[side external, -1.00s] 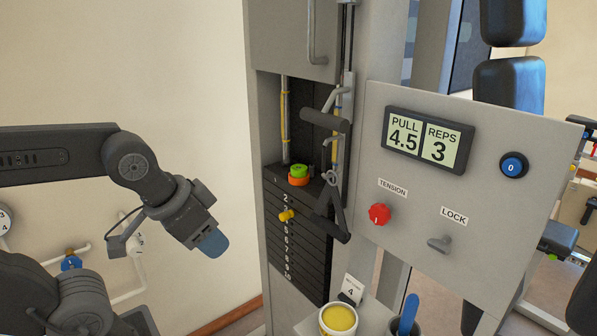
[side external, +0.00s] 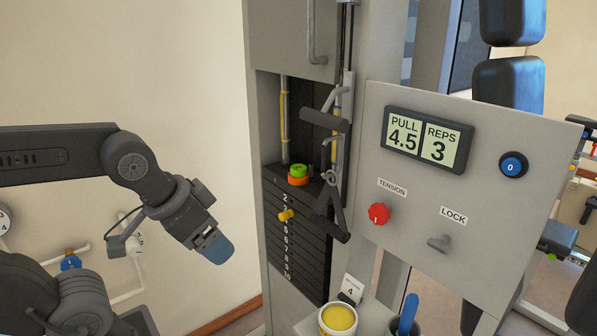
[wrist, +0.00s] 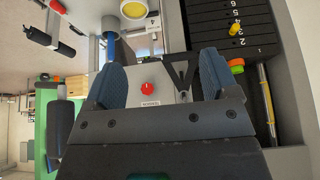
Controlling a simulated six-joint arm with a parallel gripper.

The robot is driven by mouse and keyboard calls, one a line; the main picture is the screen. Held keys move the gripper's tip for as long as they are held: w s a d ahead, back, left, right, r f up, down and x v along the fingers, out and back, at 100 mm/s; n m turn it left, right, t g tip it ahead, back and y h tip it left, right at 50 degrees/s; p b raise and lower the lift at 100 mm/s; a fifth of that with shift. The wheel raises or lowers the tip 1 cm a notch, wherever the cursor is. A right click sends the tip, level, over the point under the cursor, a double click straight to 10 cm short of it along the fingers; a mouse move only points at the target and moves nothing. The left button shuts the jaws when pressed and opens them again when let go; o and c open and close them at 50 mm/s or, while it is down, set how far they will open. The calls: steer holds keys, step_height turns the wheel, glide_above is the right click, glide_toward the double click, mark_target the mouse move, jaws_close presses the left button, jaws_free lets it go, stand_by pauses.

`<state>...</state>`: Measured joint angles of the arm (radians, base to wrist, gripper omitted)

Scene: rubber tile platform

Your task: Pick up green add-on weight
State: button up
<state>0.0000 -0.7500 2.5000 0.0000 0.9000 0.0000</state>
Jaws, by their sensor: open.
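The green add-on weight (side external: 299,169) is a small disc on top of an orange disc (side external: 298,181), both on the top plate of the black weight stack (side external: 297,225). In the wrist view the green weight (wrist: 236,62) shows beside the orange disc (wrist: 237,70), just right of the right finger. My gripper (side external: 217,250) has blue finger pads and hangs tilted down, left of the stack and lower than the green weight, well apart from it. In the wrist view my gripper (wrist: 160,84) is open, with nothing held between the fingers.
A yellow selector pin (side external: 287,215) sticks out of the stack front. A black triangular handle (side external: 332,205) hangs right of the discs. The grey control panel (side external: 460,265) stands further right. A yellow-filled tub (side external: 339,319) sits below. Space between gripper and stack is clear.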

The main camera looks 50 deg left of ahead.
steer(key=w+a+r+n+g+y, duration=0.1)
steer(key=w+a+r, duration=0.2)
steer(key=w, duration=0.2)
steer(key=w+a+r+n+y, duration=0.1)
steer(key=w+a+r, duration=0.25)
steer(key=w, duration=0.25)
steer(key=n+g, duration=0.1)
steer(key=n, duration=0.4)
glide_above(298, 167)
steer(key=s+d, duration=0.2)
steer(key=shift+y, duration=0.3)
steer(key=f, duration=0.9)
steer(key=shift+w+a, duration=0.15)
steer(key=shift+w, duration=0.05)
steer(key=shift+a+x, duration=0.2)
steer(key=shift+x, duration=2.5)
steer(key=shift+r, duration=0.1)
